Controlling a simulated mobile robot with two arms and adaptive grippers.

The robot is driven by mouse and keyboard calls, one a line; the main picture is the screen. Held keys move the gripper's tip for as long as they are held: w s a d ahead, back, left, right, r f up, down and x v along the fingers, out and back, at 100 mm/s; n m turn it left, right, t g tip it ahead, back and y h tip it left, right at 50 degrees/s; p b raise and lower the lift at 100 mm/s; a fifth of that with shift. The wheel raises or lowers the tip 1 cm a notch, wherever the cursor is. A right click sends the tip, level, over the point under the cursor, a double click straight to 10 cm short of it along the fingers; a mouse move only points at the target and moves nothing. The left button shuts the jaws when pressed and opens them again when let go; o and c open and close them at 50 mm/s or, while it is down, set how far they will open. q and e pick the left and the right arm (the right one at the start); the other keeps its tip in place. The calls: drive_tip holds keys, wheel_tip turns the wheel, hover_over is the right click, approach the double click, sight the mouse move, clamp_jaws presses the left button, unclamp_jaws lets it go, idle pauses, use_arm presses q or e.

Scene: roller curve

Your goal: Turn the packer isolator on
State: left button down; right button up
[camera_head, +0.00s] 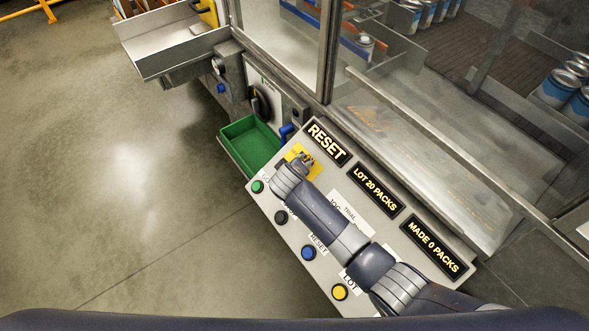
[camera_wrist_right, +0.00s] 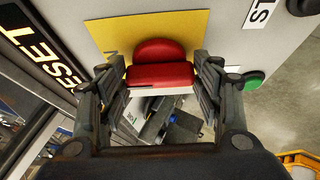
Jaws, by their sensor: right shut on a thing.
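My right gripper (camera_head: 303,161) is at the top left of the sloped control panel, over a yellow plate (camera_head: 292,152). In the right wrist view, its fingers (camera_wrist_right: 162,78) are shut on the sides of a red knob (camera_wrist_right: 160,73) in front of the yellow plate (camera_wrist_right: 110,32). My gripper hides the knob in the head view. A black rotary handle (camera_head: 262,103), which looks like the isolator, is on a pale box beyond the panel, apart from my gripper. Its exact setting is too small to tell. My left gripper is not in view.
The control panel (camera_head: 262,207) has green (camera_head: 257,187), black (camera_head: 281,217), blue (camera_head: 308,253) and yellow (camera_head: 340,292) buttons and a lit RESET display (camera_head: 326,144). A green tray (camera_head: 250,147) is beside it. Machine guarding (camera_head: 440,135) stands right; open floor (camera_head: 120,170) lies left.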

drive_tip(key=o, duration=1.1)
drive_tip(key=shift+c, duration=0.2)
drive_tip(key=shift+r, duration=0.1)
drive_tip(key=v, duration=1.2)
